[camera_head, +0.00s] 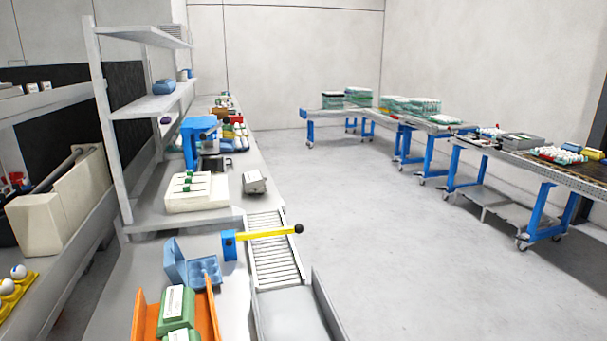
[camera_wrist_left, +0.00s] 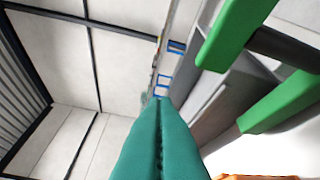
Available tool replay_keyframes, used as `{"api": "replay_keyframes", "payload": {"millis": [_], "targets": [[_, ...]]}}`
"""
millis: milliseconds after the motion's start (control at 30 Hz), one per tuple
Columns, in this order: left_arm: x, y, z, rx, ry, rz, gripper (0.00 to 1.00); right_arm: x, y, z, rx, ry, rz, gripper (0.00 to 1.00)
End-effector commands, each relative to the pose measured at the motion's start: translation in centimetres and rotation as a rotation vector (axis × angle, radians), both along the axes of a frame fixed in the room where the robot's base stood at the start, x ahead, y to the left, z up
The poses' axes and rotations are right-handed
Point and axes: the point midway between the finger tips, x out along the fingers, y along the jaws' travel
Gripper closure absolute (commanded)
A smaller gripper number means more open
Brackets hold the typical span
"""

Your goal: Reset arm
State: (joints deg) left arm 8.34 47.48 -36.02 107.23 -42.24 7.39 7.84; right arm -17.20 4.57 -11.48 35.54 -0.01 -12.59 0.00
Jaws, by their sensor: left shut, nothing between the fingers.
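My left gripper (camera_wrist_left: 158,102) shows in the left wrist view as two teal fingers pressed together along a dark seam. It is shut and empty, with its tips pointing up the picture towards the far part of the room. No gripper or arm shows in the head view. My right gripper is in neither view.
An orange holder (camera_head: 206,312) with green cartons (camera_head: 177,306) stands on the near bench, beside an open blue egg carton (camera_head: 205,270). A yellow bar (camera_head: 265,233) crosses the roller conveyor (camera_head: 272,262). Metal shelves (camera_head: 155,106) rise behind. The middle floor is clear.

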Motion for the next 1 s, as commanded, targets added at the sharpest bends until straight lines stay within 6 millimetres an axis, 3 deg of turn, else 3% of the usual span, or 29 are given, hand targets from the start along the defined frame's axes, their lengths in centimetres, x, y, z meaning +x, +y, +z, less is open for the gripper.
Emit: {"api": "replay_keyframes", "payload": {"millis": [67, 233, 433, 600, 900, 1000], "targets": [[-0.2, -0.5, 0.7, -0.155, 0.069, 0.179, 1.00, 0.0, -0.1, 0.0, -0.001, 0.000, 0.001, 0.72], [-1.8, 1.9, -0.5, -0.395, 0.310, 0.576, 1.00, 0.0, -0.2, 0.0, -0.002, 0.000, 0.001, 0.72], [-8.2, 5.0, -5.2, -0.546, 0.714, 0.977, 1.00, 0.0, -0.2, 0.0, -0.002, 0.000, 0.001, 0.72], [-14.1, 5.8, -7.9, -0.574, 0.988, 1.166, 1.00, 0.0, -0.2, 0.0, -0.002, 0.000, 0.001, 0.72], [-22.9, 5.4, -9.7, -0.560, 1.357, 1.350, 1.00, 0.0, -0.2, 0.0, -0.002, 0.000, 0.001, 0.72], [-25.0, 5.1, -10.4, -0.543, 1.451, 1.385, 1.00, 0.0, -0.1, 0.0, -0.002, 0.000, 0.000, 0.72]]}}
